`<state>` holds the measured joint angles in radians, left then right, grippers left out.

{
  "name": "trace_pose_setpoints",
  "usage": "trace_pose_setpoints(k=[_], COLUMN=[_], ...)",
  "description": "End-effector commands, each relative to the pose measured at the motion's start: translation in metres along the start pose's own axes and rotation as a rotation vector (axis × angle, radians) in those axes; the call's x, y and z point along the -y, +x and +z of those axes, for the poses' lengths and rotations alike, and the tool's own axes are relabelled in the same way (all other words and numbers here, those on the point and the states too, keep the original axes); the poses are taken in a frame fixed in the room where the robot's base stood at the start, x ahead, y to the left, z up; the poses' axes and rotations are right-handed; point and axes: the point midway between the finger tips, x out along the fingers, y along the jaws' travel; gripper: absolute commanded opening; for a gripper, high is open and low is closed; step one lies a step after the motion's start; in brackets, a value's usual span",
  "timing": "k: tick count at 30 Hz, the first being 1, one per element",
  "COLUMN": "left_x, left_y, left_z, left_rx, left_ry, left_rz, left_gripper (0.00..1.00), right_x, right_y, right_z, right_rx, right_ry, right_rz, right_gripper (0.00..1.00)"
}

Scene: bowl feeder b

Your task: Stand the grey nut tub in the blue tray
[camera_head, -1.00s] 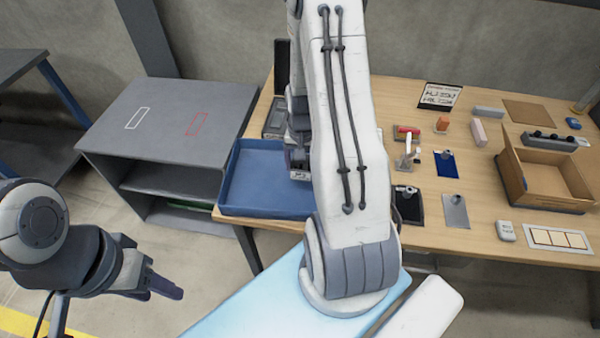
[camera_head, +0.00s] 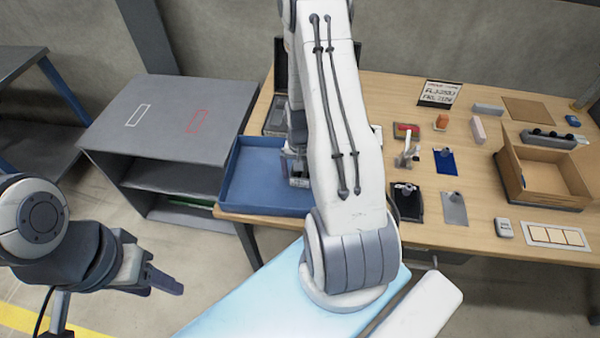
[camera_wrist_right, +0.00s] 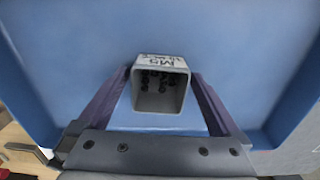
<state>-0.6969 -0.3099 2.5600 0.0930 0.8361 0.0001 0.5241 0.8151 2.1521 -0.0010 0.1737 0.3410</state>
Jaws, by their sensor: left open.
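The grey nut tub (camera_wrist_right: 161,88) is inside the outline of the blue tray (camera_wrist_right: 230,50) in the right wrist view. Its open top faces the camera, with dark nuts inside and an M5 label on one wall. My right gripper (camera_wrist_right: 161,76) has a fingertip against each side of it. In the head view the tub (camera_head: 299,182) shows below my right gripper (camera_head: 296,167), near the right side of the tray (camera_head: 262,202). I cannot tell whether it touches the tray floor. My right arm hides part of the tray. My left gripper (camera_head: 163,286) is open and empty, away from the table.
A grey shelf unit (camera_head: 165,110) stands left of the tray. Right of my arm, the wooden table (camera_head: 440,210) carries a cardboard box (camera_head: 545,175), a blue plate (camera_head: 446,160), a grey plate (camera_head: 454,208) and several small items.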

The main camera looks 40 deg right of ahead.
Motion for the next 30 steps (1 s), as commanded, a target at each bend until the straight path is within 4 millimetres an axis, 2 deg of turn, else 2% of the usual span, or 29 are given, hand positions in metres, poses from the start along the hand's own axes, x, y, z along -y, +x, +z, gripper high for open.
trace_pose_setpoints(k=[8,11,21,25,30], left_x=[0.000,0.000,0.001,0.001,0.001], left_y=[0.000,0.003,0.012,0.013,0.014], left_z=[0.000,0.000,0.001,0.001,0.001], left_rx=[0.000,0.000,0.000,0.000,0.000], left_ry=[0.000,0.000,0.001,0.001,0.001], left_rz=[0.000,0.000,0.000,0.000,0.000], left_gripper=[0.50,0.50,0.50,0.50,0.50], right_x=[0.001,0.001,0.001,0.001,0.000], right_y=[-0.011,-0.027,-0.096,-0.113,-0.123], right_z=[-0.001,-0.002,-0.001,-0.001,0.000], right_rx=[-0.004,-0.006,-0.006,-0.004,-0.001], right_ry=[0.000,0.000,0.000,0.000,0.000], right_rz=[-0.001,-0.002,-0.002,-0.001,0.000], right_gripper=[1.00,1.00,1.00,1.00,1.00])
